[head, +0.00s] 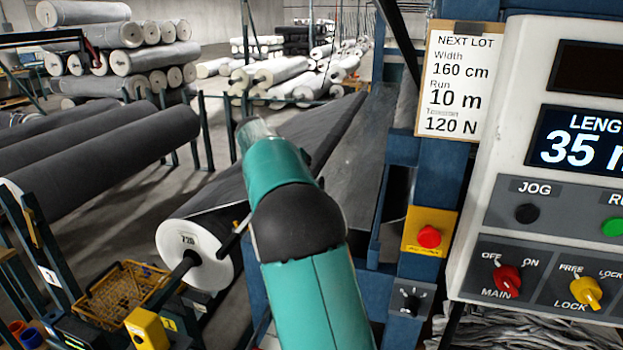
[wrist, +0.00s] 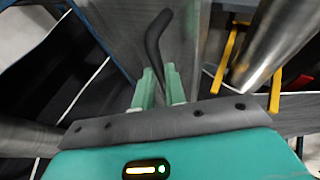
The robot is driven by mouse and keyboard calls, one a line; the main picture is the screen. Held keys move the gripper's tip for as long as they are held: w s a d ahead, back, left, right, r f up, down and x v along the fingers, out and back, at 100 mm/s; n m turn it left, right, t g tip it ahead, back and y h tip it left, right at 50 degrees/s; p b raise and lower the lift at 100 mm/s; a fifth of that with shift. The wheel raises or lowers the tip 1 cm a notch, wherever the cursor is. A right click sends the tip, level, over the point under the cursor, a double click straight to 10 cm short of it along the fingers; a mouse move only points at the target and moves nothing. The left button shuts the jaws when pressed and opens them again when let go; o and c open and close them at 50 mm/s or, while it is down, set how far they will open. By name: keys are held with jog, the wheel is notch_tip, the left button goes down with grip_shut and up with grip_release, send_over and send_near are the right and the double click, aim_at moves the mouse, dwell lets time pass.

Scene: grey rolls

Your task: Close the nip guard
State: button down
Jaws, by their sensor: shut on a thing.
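In the wrist view, the nip guard shows as a grey, see-through panel (wrist: 185,30) with a curved black handle (wrist: 154,42). My gripper (wrist: 160,78) has its two teal fingers closed around the lower part of this handle, and the handle's upper end sticks out beyond the fingertips. In the head view my teal and black arm covers my gripper and most of the guard area. A clear piece (head: 254,132) shows just beyond the arm; I cannot tell whether it is part of the guard.
A shiny metal roller (wrist: 285,40) lies close on the right in the wrist view, near a yellow bracket (wrist: 236,45). In the head view, a control panel (head: 550,170) and a red stop button (head: 429,237) stand right of my arm. A white-ended roll (head: 195,250) lies left.

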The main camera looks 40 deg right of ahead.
jog(key=shift+f, duration=0.3)
jog(key=c, duration=1.5)
grip_release()
jog(key=shift+w+f, duration=0.1)
jog(key=shift+o, duration=0.2)
jog(key=v, duration=1.4)
jog(key=shift+a, duration=0.1)
